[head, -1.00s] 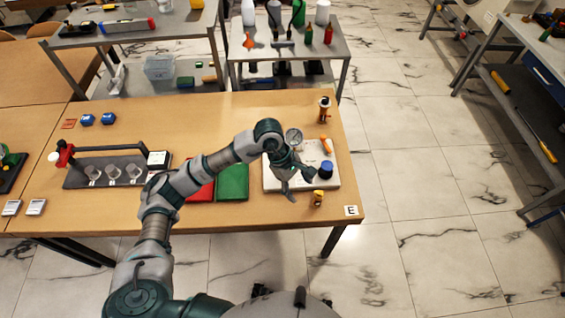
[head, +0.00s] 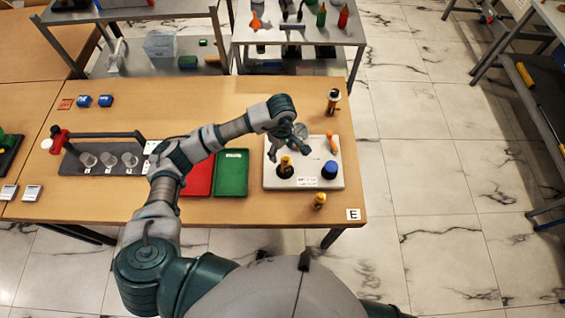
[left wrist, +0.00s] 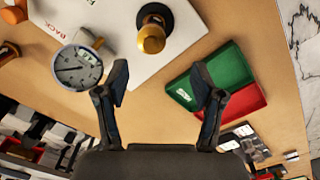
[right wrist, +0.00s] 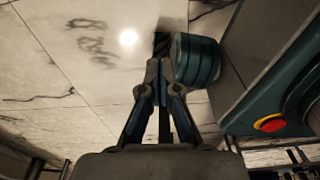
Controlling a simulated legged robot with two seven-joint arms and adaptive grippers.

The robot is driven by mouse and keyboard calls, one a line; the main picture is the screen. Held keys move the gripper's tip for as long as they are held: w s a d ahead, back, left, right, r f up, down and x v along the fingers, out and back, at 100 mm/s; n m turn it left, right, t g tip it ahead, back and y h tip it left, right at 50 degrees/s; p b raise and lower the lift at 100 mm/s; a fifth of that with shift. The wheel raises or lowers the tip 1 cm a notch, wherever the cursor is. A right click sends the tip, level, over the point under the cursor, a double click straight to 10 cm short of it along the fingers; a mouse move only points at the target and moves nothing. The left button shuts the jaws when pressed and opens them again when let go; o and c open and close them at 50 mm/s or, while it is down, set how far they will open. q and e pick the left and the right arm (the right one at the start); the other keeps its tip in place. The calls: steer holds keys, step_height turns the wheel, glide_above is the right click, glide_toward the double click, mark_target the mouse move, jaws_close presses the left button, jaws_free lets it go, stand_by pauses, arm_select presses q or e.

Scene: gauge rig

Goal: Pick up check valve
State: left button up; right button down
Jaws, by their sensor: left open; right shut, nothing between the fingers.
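A white rack board (head: 315,182) lies at the table's right end. A brass fitting (head: 286,161) stands upright in a black base on its front left; in the left wrist view the brass fitting (left wrist: 151,40) is beyond the fingertips. A smaller brass piece (head: 319,201) stands on the table in front of the board. I cannot tell which brass piece is the check valve. My left gripper (head: 287,150) is open and empty above the board; its fingers frame bare table in the left wrist view (left wrist: 160,75). My right gripper (right wrist: 158,68) is shut and empty, over the floor.
A round dial gauge (left wrist: 77,68), a blue-capped part (head: 330,168) and an orange part (head: 332,143) are at the board. A black-and-brass item (head: 333,100) stands behind it. Green (head: 231,173) and red (head: 199,178) trays lie left. The table's right edge is close.

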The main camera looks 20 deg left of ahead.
mark_target(288, 161)
arm_select(q)
steer(key=f, duration=0.1)
steer(key=d+f, duration=0.1)
steer(key=f, duration=0.1)
steer(key=shift+w+f, duration=0.15)
steer(key=shift+d+f, duration=0.75)
steer(key=shift+f, duration=0.2)
steer(key=f, duration=0.2)
steer(key=a+f, duration=0.1)
steer(key=shift+w+f+p, duration=0.1)
steer(key=shift+f+p, duration=0.25)
steer(key=shift+p, duration=0.05)
steer(key=shift+a+f, duration=0.3)
steer(key=shift+a, duration=0.05)
steer(key=shift+d+r, duration=0.15)
steer(key=shift+d, duration=0.55)
jaws_close()
arm_select(e)
steer(key=d, duration=0.1)
steer(key=s+d, duration=0.1)
steer(key=shift+d+f, duration=0.35)
